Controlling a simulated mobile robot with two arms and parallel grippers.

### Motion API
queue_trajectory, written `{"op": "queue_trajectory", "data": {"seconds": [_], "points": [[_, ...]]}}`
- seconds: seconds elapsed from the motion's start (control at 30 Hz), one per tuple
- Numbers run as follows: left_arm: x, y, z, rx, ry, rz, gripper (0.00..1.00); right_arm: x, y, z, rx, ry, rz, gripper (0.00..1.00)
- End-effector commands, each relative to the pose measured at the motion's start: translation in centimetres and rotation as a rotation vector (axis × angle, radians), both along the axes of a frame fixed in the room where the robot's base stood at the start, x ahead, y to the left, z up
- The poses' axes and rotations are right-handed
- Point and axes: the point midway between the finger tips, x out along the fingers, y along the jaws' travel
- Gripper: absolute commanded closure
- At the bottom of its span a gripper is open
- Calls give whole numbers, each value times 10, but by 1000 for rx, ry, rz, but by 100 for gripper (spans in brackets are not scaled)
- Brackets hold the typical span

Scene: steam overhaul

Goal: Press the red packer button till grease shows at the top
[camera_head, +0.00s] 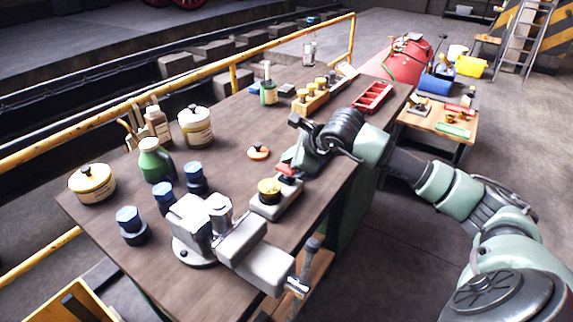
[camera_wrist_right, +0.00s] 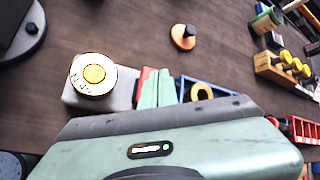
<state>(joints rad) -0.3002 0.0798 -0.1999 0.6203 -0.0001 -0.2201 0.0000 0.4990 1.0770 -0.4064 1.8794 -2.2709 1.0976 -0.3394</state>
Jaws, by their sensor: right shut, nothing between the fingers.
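The packer is a grey block (camera_head: 262,210) on the bench, with a round brass cup (camera_head: 269,187) on top. It also shows in the wrist view, with the brass cup (camera_wrist_right: 94,74) at left. A red part, which looks like the button (camera_head: 288,170), sits at the block's far end, and red shows beside the fingers in the wrist view (camera_wrist_right: 142,82). My right gripper (camera_head: 292,162) is shut and empty, its green fingertips (camera_wrist_right: 158,86) right at the red part. I cannot tell whether they touch it. No grease is discernible at the cup's top. My left gripper is out of view.
A grey vise (camera_head: 262,262) stands in front of the packer. Bottles, tins and blue-capped jars fill the bench's left side. An orange disc (camera_head: 258,152) lies behind the packer. A red tray (camera_head: 372,97) is at the far right edge. A yellow rail (camera_head: 160,98) runs behind.

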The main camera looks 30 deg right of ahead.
Motion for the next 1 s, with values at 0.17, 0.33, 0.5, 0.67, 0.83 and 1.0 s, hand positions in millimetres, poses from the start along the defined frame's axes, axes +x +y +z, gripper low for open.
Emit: {"op": "queue_trajectory", "data": {"seconds": [0.17, 0.33, 0.5, 0.67, 0.83, 1.0], "points": [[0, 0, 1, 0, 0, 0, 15, 0, 0, 4, -1, -3, 1, 100], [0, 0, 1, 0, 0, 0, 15, 1, 0, 5, 0, -4, 1, 100], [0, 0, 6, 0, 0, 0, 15, 1, 0, 13, -1, -6, 0, 100], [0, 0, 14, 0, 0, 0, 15, 1, 0, 29, -1, -6, 0, 100], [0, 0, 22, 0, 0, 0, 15, 1, 0, 46, -1, -6, 0, 100], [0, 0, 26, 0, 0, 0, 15, 1, 0, 56, -1, -6, 0, 100]]}}
